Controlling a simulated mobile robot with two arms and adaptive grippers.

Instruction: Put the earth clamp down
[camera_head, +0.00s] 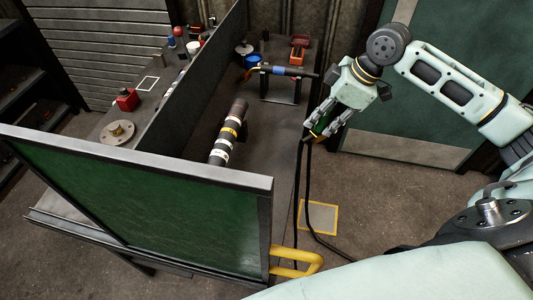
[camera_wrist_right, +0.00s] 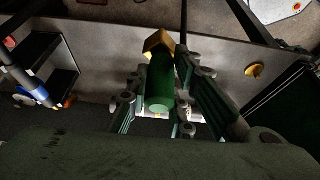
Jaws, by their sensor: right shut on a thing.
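My right gripper (camera_head: 322,127) is shut on the earth clamp (camera_head: 318,128), which shows small and dark green between the fingers in the head view. In the right wrist view the gripper's fingers (camera_wrist_right: 160,105) close around the clamp's green body (camera_wrist_right: 160,86), with a brass-coloured end (camera_wrist_right: 159,42) pointing away. In the head view the clamp is held at the right edge of the grey bench (camera_head: 285,140), and I cannot tell whether it touches anything below. Dark cables (camera_head: 308,190) hang down from near it to the floor. My left gripper is not in view.
A torch-like tool with a blue band (camera_head: 279,70) rests on a dark stand. A banded shaft (camera_head: 229,133) lies on the bench. A green screen (camera_head: 160,195) stands in front, with a yellow handle (camera_head: 297,262). A yellow-edged plate (camera_head: 319,217) lies on the floor.

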